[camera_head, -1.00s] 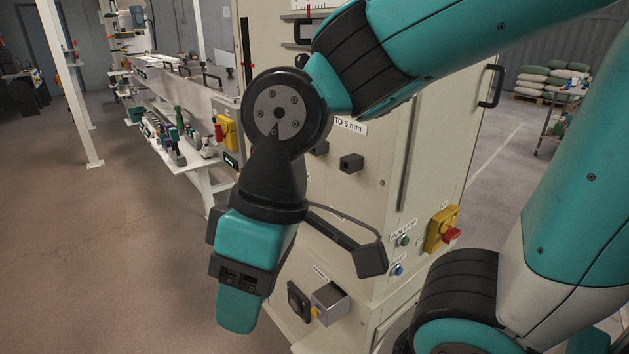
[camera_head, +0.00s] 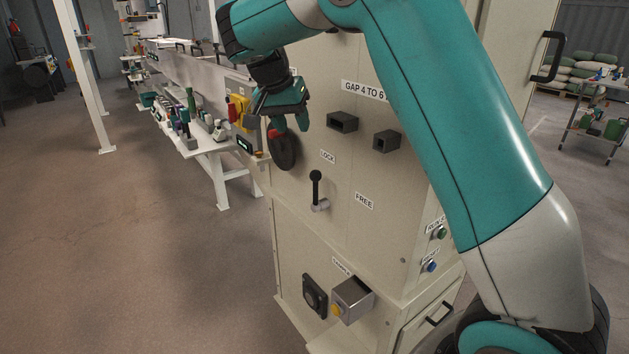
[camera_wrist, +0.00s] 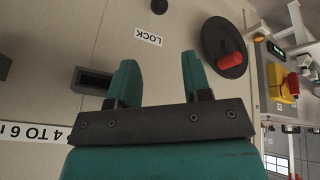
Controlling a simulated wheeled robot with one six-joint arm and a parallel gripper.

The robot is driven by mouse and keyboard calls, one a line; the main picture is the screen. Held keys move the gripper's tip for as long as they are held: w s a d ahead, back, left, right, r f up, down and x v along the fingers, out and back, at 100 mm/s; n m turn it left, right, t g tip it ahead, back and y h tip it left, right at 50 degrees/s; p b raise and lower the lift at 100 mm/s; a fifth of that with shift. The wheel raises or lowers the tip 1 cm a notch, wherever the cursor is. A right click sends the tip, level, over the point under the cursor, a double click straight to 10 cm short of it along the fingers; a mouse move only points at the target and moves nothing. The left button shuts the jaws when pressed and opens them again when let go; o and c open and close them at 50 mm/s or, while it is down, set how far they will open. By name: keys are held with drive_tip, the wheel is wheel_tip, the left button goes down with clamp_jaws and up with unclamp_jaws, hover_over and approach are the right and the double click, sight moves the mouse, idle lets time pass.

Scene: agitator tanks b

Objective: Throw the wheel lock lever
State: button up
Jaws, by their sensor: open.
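The wheel lock lever (camera_head: 316,188) is a black-knobbed handle on a grey pivot on the cream cabinet front, standing upright between the LOCK label (camera_head: 328,157) and the FREE label (camera_head: 364,200). Its dark round knob (camera_wrist: 159,6) also shows at the top edge of the wrist view. A black handwheel (camera_head: 285,150) with a red grip (camera_wrist: 230,60) is mounted up and left of the lever. My gripper (camera_head: 292,124) is open and empty, in front of the cabinet near the handwheel and above the lever. Its two teal fingers (camera_wrist: 158,70) are apart.
Two dark square sockets (camera_head: 342,122) stick out of the cabinet to the right. Below are a grey box with a yellow button (camera_head: 352,299) and green and blue push buttons (camera_head: 431,266). A yellow switch box (camera_head: 238,112) and white bench (camera_head: 215,150) are at left. Open floor lies front left.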

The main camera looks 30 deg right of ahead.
sight(313, 172)
drive_tip(key=b+x, duration=0.1)
drive_tip(key=x, duration=1.6)
drive_tip(key=shift+w+d+f, duration=0.1)
drive_tip(key=shift+d+f, duration=0.05)
drive_tip(key=shift+d, duration=0.15)
clamp_jaws()
drive_tip(key=shift+a+b, duration=0.1)
drive_tip(key=shift+b, duration=0.35)
